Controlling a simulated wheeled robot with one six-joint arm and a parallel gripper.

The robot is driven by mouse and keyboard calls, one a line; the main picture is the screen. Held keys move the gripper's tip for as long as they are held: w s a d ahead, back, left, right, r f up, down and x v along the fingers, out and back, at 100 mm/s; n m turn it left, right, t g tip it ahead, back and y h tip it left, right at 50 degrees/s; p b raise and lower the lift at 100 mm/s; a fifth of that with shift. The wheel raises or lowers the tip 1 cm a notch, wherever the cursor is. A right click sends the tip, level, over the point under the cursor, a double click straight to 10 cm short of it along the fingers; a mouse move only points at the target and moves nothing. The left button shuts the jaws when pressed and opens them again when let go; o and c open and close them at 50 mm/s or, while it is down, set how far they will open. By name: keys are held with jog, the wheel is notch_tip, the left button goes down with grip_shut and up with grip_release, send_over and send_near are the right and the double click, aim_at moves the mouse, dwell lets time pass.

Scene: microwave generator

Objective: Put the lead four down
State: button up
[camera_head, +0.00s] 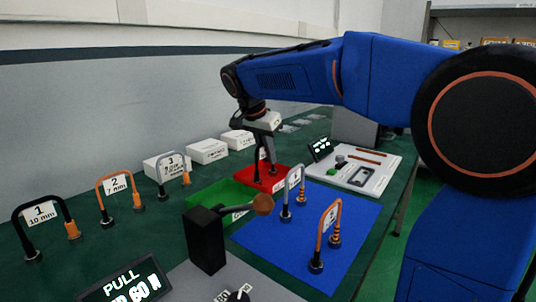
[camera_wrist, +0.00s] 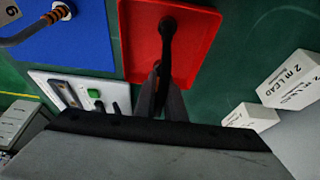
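My gripper (camera_head: 265,152) points down over the red tray (camera_head: 283,184) at the middle of the bench. In the wrist view its two fingers (camera_wrist: 159,92) are close together around a dark, black lead (camera_wrist: 167,45), which stretches over the red tray (camera_wrist: 198,45). The lead's number tag is not visible, so I cannot read whether it is four. In the head view its dark legs (camera_head: 257,175) reach down to the red tray or just above it; I cannot tell whether they touch.
Leads 1 (camera_head: 40,212), 2 (camera_head: 116,184) and 3 (camera_head: 171,163) stand at left. Two more stand on the blue mat (camera_head: 300,250). A green tray (camera_head: 226,194), a black post with a brown knob (camera_head: 263,204), white boxes (camera_head: 208,151) and a white panel (camera_head: 360,170) are close by.

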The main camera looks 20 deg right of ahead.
jog(key=o, duration=0.3)
jog(key=shift+r, duration=0.15)
jog(key=v, duration=1.2)
jog(key=shift+d, duration=0.1)
